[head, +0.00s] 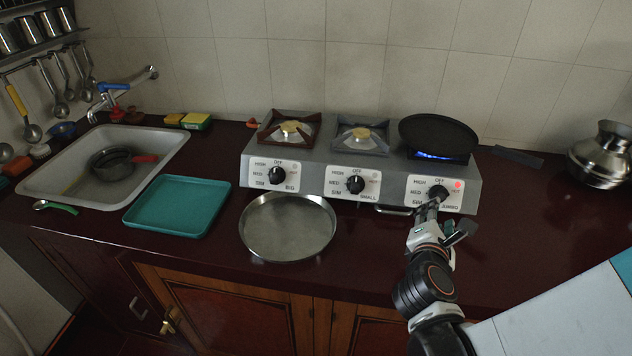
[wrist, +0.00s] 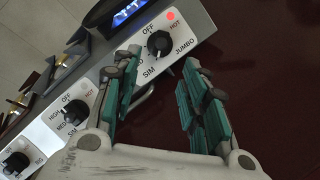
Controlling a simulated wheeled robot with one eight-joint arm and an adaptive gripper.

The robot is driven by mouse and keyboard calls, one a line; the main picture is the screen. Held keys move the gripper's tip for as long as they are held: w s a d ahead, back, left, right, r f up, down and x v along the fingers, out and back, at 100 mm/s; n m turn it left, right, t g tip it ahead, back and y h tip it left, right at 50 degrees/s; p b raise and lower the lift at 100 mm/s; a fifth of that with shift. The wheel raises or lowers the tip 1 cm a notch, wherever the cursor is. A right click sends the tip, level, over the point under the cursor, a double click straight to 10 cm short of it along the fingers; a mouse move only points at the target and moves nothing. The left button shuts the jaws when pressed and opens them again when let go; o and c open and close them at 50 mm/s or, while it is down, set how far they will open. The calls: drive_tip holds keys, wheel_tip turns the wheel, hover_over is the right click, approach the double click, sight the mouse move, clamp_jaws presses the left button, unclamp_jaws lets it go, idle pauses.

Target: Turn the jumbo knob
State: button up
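The jumbo knob (head: 438,190) is a black knob on the white right-hand panel of the grey stove, marked OFF, HIGH, MED and SIM. A red HOT light glows beside it, and a blue flame burns under the black pan (head: 437,132) above. The jumbo knob (wrist: 158,42) shows clearly in the wrist view, just beyond and between the fingertips, with no visible contact. My gripper (wrist: 160,68) is open and empty, with green-padded fingers apart. In the head view my gripper (head: 430,211) is in front of the panel and partly covers its lower part.
The small knob (head: 355,184) and big knob (head: 275,175) sit to the left, under unlit burners. A steel round tray (head: 287,248) lies in front of the stove. A teal tray (head: 178,206) and sink are farther left. A steel pot (head: 602,156) stands right; the counter before it is clear.

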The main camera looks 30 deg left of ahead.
sight(439, 195)
drive_tip(key=b+x, duration=0.1)
drive_tip(key=x, duration=1)
drive_tip(key=shift+w+f+b, duration=0.1)
drive_tip(key=shift+f+b, duration=0.05)
drive_tip(key=shift+b, duration=0.25)
clamp_jaws()
